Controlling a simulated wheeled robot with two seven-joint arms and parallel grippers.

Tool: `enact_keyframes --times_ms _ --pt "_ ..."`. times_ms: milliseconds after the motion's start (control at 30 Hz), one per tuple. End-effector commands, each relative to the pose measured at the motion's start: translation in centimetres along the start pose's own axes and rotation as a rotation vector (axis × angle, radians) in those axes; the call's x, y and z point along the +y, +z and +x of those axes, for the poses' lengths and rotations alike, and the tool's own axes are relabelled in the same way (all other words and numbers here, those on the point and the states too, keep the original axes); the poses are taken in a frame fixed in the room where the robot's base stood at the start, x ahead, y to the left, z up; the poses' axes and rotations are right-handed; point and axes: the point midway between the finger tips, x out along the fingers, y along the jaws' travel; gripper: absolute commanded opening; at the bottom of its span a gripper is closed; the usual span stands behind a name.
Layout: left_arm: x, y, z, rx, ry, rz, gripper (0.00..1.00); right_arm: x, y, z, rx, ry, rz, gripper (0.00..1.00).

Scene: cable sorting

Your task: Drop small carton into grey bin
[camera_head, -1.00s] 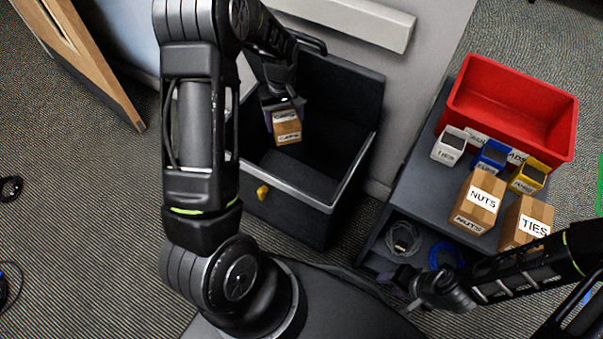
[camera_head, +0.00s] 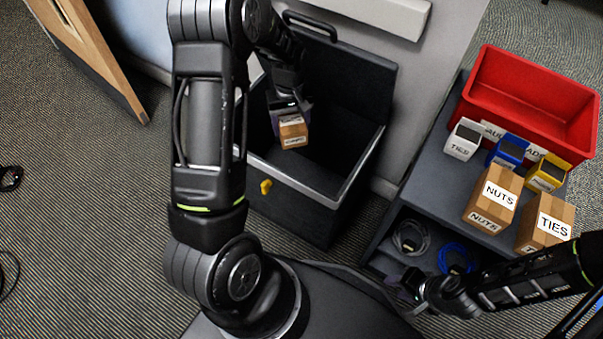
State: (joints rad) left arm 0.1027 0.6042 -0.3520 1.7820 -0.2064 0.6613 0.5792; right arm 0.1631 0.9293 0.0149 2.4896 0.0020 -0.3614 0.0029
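The small carton (camera_head: 293,133), brown with a white label, is in my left gripper (camera_head: 290,113), which holds it over the opening of the grey bin. The fingers are partly hidden by my wrist and the carton. The dark grey bin (camera_head: 300,203) stands open, with its lid raised at the back and a yellow latch (camera_head: 265,187) on the front. Part of the bin is hidden behind my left arm. My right gripper (camera_head: 402,283) is low by the shelf unit, apart from the bin; its fingers are too small and dark to read.
A grey shelf unit (camera_head: 425,190) at right carries a red bin (camera_head: 535,100), small white, blue and yellow holders, and cartons labelled NUTS (camera_head: 492,197) and TIES (camera_head: 546,222). Cable coils (camera_head: 411,237) lie on its lower shelf. A wooden panel (camera_head: 95,55) stands at upper left.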

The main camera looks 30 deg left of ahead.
Motion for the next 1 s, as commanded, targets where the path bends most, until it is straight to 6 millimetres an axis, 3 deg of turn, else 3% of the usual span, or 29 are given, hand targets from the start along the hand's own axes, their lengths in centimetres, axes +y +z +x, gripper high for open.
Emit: enact_keyframes --times_ms 367,400,700,1000 --pt "0.02 -0.03 0.53 0.001 0.001 0.000 0.18 0.25 -0.16 0.37 0.004 0.002 0.002 0.36" --pt "0.02 -0.03 0.53 0.001 0.001 0.000 0.65 0.24 -0.15 0.37 0.004 0.002 0.002 0.36" --pt "0.01 -0.02 0.54 0.000 0.000 0.000 0.89 0.23 -0.12 0.38 0.003 0.001 0.002 0.36" --pt "0.01 -0.01 0.31 0.000 0.000 0.000 0.89 0.18 -0.09 0.29 0.002 0.001 0.001 0.36"
